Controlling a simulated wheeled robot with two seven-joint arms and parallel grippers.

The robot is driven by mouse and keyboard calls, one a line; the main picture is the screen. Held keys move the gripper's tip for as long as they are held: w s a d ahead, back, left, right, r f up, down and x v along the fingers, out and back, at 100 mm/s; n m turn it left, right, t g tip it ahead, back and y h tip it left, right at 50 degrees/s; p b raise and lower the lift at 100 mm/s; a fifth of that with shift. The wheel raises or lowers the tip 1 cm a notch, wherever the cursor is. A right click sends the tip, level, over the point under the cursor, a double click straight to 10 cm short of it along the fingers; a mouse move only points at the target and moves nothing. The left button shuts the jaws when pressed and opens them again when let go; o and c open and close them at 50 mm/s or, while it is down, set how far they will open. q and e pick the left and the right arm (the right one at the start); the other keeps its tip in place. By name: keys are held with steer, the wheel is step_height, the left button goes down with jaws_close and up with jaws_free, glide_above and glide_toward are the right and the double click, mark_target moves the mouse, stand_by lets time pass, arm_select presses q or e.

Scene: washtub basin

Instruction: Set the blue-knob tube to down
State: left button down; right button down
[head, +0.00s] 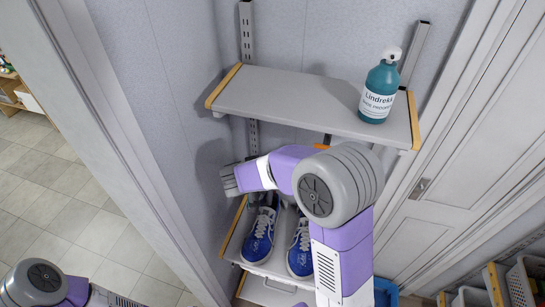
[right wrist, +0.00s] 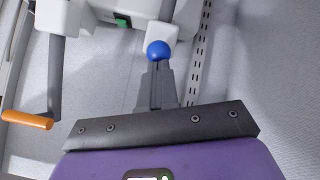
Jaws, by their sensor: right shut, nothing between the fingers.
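The blue knob (right wrist: 158,51) shows in the right wrist view, at the end of a white block (right wrist: 151,30). A short dark grey tube (right wrist: 167,10) runs from this block to the top edge of the picture. Its set position cannot be told. My right gripper (right wrist: 157,68) is shut and empty, with its fingertips right at the knob; whether they touch it cannot be told. In the head view my right arm reaches under the shelf and the knob is hidden. My left gripper is out of view; only part of my left arm shows at bottom left.
In the head view a teal bottle (head: 378,92) stands on the grey shelf (head: 290,95). Blue shoes (head: 260,236) sit on a lower shelf.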

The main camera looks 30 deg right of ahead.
steer(key=shift+f, duration=0.2)
steer(key=w+r+p+v, duration=0.1)
steer(key=p+v, duration=0.3)
steer(key=v, duration=0.9)
steer(key=shift+w+d+r, duration=0.2)
steer(key=shift+w+r, duration=0.15)
steer(key=shift+w, duration=0.15)
